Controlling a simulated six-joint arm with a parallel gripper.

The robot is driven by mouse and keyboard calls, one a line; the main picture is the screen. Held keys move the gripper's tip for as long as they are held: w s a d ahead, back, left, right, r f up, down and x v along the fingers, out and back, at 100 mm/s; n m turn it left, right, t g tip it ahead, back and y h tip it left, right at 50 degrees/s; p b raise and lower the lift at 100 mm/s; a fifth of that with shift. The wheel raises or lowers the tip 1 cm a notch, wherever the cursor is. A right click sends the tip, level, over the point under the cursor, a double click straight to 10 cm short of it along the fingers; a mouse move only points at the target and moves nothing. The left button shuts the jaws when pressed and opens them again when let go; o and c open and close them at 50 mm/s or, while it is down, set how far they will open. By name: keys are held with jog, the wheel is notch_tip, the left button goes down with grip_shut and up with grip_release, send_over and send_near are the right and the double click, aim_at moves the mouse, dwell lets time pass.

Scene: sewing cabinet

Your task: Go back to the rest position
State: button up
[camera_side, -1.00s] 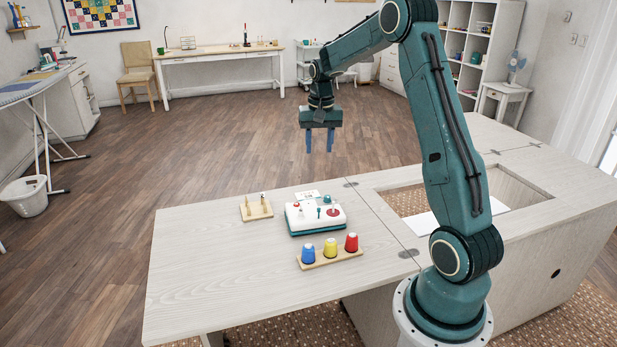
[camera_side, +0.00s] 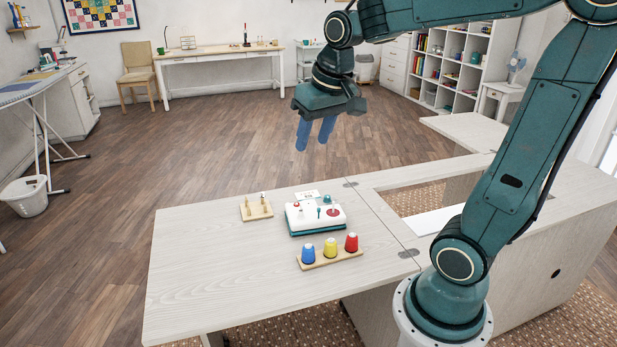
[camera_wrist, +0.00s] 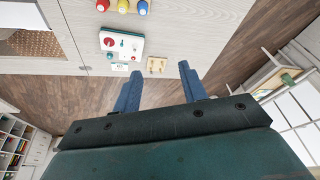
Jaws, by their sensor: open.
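My gripper (camera_side: 315,133) hangs in the air above and behind the white cabinet top, clear of everything in the side view. Its two blue fingers are apart with nothing between them. In the wrist view my gripper (camera_wrist: 160,88) also shows open and empty. A white and teal device (camera_side: 315,216) with small knobs and a red disc sits on the cabinet top (camera_side: 210,285); it also shows in the wrist view (camera_wrist: 122,43).
A wooden rack with a blue cone (camera_side: 308,253), a yellow cone (camera_side: 330,248) and a red cone (camera_side: 351,242) stands in front of the device. A small wooden peg board (camera_side: 257,211) lies left of it. The cabinet has an opening at right, partly behind my arm.

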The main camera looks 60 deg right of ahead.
jog(key=s+a+f+n+t+y, duration=0.1)
jog(key=s+a+n, duration=0.3)
jog(key=s+a, duration=0.4)
jog(key=shift+s+a+f+n+t, duration=0.25)
jog(key=shift+s+t, duration=0.35)
jog(key=shift+s, duration=1.4)
